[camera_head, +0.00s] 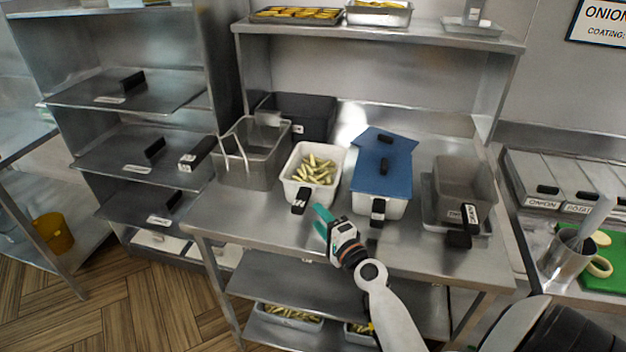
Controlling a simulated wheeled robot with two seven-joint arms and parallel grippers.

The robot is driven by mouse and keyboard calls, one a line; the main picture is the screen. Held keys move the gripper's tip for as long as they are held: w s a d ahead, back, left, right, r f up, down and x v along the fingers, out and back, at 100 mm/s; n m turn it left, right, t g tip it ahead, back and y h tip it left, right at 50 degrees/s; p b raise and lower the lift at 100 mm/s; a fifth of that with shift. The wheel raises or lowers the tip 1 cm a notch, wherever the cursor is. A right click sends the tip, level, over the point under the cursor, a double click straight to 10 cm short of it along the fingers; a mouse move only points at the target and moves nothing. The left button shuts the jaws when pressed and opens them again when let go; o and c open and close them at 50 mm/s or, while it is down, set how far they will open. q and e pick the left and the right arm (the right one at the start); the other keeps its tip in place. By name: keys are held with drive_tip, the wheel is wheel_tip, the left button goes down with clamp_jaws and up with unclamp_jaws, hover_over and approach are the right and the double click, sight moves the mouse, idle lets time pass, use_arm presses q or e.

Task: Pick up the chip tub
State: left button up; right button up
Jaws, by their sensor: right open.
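The chip tub (330,193) is a white rectangular tub with pale yellow chips (315,168) in it. It stands upright on the steel table, near the middle, with a black handle (300,201) on its front side. My right gripper (322,220) has teal fingers and is just in front of the tub, a little to the right of the handle. It looks open and empty; I cannot tell whether a fingertip touches the tub. My left gripper is not in view.
A wire fry basket (245,160) stands left of the tub, with a black bin (308,117) behind. A blue-lidded white tub (380,172) stands close on the right. Further right is a grey tub (465,182). A shelf (380,36) overhangs the back. The table's front strip (245,222) is clear.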

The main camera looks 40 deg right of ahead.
sight(308, 202)
drive_tip(key=w, duration=0.4)
drive_tip(key=shift+w+d+f, duration=0.1)
drive_tip(key=shift+d, duration=0.05)
drive_tip(key=shift+w+d+r+p, duration=0.1)
drive_tip(key=shift+w+r+p, duration=0.15)
drive_tip(key=shift+w+p, duration=0.2)
drive_tip(key=w, duration=0.4)
drive_tip(key=shift+w+d, duration=0.2)
drive_tip(key=shift+d, duration=0.05)
drive_tip(key=shift+s, duration=0.1)
drive_tip(key=shift+c, duration=0.4)
clamp_jaws()
